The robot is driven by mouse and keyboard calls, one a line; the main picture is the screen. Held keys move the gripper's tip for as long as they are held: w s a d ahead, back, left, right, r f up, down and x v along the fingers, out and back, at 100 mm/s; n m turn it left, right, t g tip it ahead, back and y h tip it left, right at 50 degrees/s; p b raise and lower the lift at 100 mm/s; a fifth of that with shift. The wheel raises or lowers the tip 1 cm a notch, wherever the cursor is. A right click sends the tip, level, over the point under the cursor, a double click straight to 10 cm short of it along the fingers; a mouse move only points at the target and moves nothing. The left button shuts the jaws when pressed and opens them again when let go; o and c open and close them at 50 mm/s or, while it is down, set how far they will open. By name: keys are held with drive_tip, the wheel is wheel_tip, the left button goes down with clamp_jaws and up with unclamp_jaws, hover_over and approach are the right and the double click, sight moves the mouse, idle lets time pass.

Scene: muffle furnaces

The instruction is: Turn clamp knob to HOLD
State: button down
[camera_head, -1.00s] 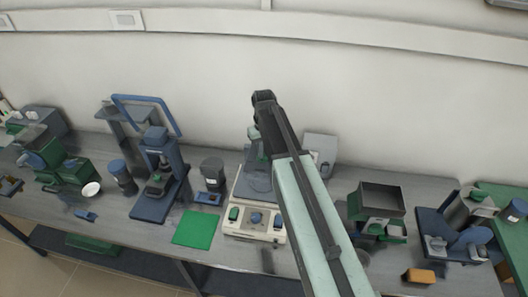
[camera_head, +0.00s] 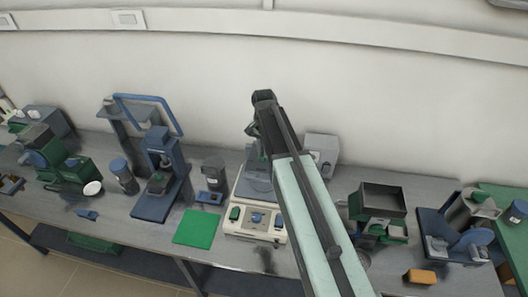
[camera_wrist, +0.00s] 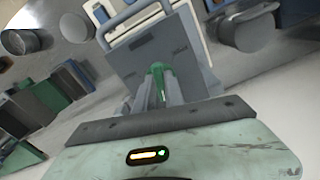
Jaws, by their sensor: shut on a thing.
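My gripper (camera_wrist: 163,88) is shut on a small green knob (camera_wrist: 157,70), which shows between its two grey fingers in the wrist view. The knob sits in front of a grey panel (camera_wrist: 150,50) with faint markings too small to read. In the head view my gripper (camera_head: 253,133) is above the back of a white-based machine (camera_head: 243,228), partly hidden by my arm. The knob cannot be made out there, and its pointer position cannot be read.
The machine's front has a green button (camera_head: 235,213) and a blue dial (camera_head: 256,218). A green mat (camera_head: 196,229) lies to its left, beside a blue press (camera_head: 160,180). A grey box (camera_head: 322,150) stands behind it. A hopper device (camera_head: 378,205) is to the right.

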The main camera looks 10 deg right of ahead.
drive_tip(key=shift+m, duration=0.6)
drive_tip(key=c, duration=1.4)
unclamp_jaws()
drive_tip(key=shift+c, duration=0.2)
drive_tip(key=shift+r, duration=0.1)
wheel_tip(320, 180, up, 8)
drive_tip(key=p, duration=0.8)
drive_tip(key=shift+f, duration=0.2)
